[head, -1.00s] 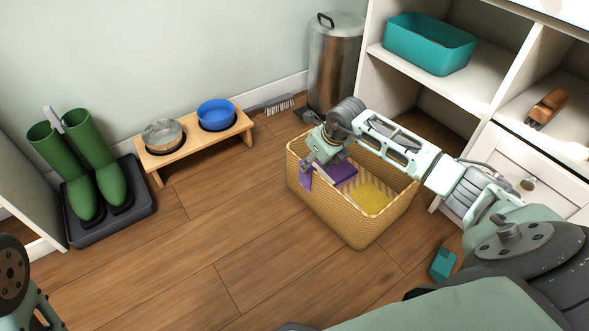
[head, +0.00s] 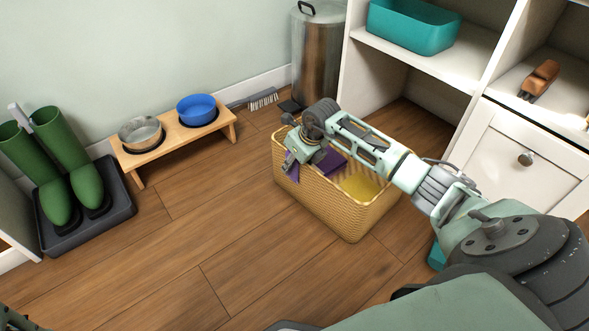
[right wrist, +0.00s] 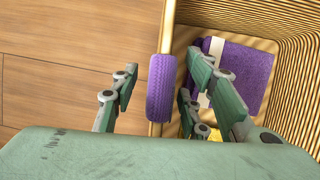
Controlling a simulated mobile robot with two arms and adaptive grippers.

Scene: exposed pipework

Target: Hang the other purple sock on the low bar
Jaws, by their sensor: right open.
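A purple sock (right wrist: 161,88) hangs over the rim of the woven basket (head: 345,222), between the fingers of my right gripper (right wrist: 163,78). The fingers are open, one on each side of the rim, with gaps to the sock. In the head view the right gripper (head: 297,160) is at the basket's left rim and mostly covers this sock (head: 293,173). A second purple piece with a white band (right wrist: 243,72) lies inside the basket; it also shows in the head view (head: 333,160). I see no low bar.
A yellow cloth (head: 360,187) lies in the basket. White shelving (head: 513,150) with a teal bin (head: 412,27) stands right. A metal bin (head: 317,55), brush (head: 263,99), bowl stand (head: 173,144) and green boots (head: 62,170) line the wall. The floor left of the basket is clear.

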